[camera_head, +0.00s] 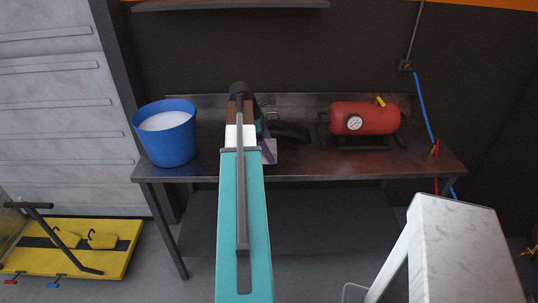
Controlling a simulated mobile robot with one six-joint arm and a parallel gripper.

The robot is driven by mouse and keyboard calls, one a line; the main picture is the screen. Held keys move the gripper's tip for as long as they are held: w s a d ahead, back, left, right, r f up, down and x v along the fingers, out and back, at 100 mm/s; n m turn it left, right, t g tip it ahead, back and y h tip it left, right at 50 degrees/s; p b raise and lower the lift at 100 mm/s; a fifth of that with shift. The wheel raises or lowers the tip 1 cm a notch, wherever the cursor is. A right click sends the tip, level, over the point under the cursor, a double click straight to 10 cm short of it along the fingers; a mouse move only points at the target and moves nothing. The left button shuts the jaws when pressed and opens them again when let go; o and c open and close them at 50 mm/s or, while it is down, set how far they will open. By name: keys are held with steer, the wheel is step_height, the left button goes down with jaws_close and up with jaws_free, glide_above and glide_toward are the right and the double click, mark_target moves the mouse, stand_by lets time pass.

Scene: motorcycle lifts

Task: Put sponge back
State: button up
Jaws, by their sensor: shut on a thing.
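My teal arm (243,225) reaches forward over the metal workbench (345,172). My gripper (266,142) is mostly hidden behind the arm, near the middle of the bench. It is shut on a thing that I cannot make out. A small lavender piece shows beside the arm there; I cannot tell whether it belongs to my wrist or is the held thing. No sponge can be clearly recognised. A blue bucket (168,146) stands on the bench's left end, with a white, foamy-looking content (165,121) near its rim. My gripper is to the right of the bucket.
A red air tank (365,118) with a gauge stands on the bench's right side. A dark object (289,132) lies right of my arm. A shelf (230,5) hangs above. A yellow lift (75,249) is on the floor at left. A pale grey structure (460,240) fills the lower right.

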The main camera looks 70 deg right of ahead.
steer(key=shift+f+p, duration=0.65)
steer(key=shift+f, duration=1.1)
steer(key=shift+f, duration=0.15)
steer(key=o, duration=0.9)
steer(key=shift+o, duration=0.2)
steer(key=b+v, duration=0.2)
steer(key=v, duration=1)
steer(key=shift+r, duration=0.25)
